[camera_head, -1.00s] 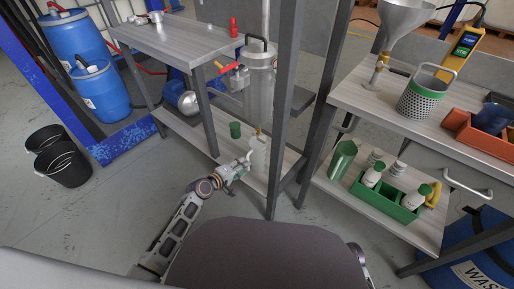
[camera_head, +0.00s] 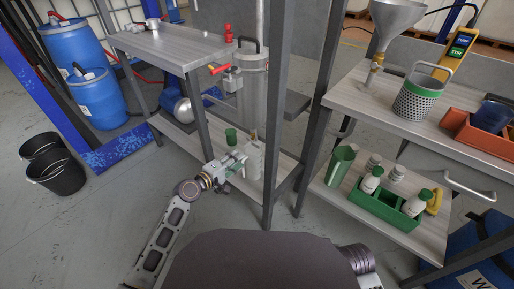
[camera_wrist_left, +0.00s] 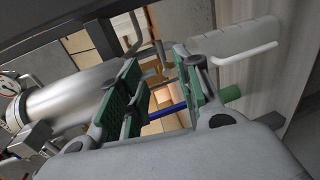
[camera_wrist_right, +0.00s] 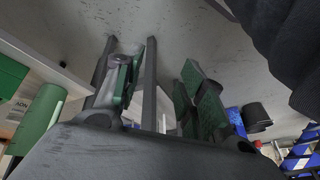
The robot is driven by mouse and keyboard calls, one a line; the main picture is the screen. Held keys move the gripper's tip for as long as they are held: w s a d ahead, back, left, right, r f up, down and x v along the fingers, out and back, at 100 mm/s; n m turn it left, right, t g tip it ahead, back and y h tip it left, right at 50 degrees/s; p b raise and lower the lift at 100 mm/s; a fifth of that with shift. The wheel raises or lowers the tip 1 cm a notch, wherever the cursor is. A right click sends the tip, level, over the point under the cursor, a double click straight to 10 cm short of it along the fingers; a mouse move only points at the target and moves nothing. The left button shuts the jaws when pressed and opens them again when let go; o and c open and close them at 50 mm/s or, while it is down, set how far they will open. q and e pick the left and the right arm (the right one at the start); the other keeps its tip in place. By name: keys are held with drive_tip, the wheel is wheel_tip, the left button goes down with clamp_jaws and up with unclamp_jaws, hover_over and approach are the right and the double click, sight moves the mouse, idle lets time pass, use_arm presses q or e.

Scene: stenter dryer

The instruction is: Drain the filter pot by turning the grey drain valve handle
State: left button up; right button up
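The filter pot (camera_head: 253,90) is a tall grey metal cylinder with a dark top handle, behind the dark frame post in the head view. It lies across the left wrist view (camera_wrist_left: 75,98). A slim grey, lever-like piece (camera_wrist_left: 132,32) shows near its lower end there; I cannot tell if it is the drain valve handle. My left gripper (camera_head: 240,160) is low in front of the pot, beside a pale container (camera_head: 256,160). In the left wrist view its green-padded fingers (camera_wrist_left: 165,88) are apart with nothing held. My right gripper (camera_wrist_right: 160,88) is open and empty above the floor.
A red valve handle (camera_head: 219,69) is beside the pot. A dark upright post (camera_head: 278,120) stands close right of my left gripper. A green bottle tray (camera_head: 385,205) is at right. Floor at left front is clear.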

sight(257, 146)
use_arm(q)
drive_tip(key=shift+b+x, duration=1.95)
drive_tip(key=shift+x, duration=4.8)
drive_tip(key=shift+d+f, duration=0.1)
use_arm(e)
wheel_tip(257, 146, down, 9)
drive_tip(key=a+t+y, duration=0.1)
drive_tip(key=a, duration=0.1)
drive_tip(key=shift+w+r+m, duration=0.2)
drive_tip(key=shift+m, duration=0.2)
drive_tip(key=shift+w+r+t, duration=0.1)
drive_tip(key=shift+r+t, duration=0.05)
drive_tip(key=shift+t, duration=0.15)
use_arm(q)
clamp_jaws()
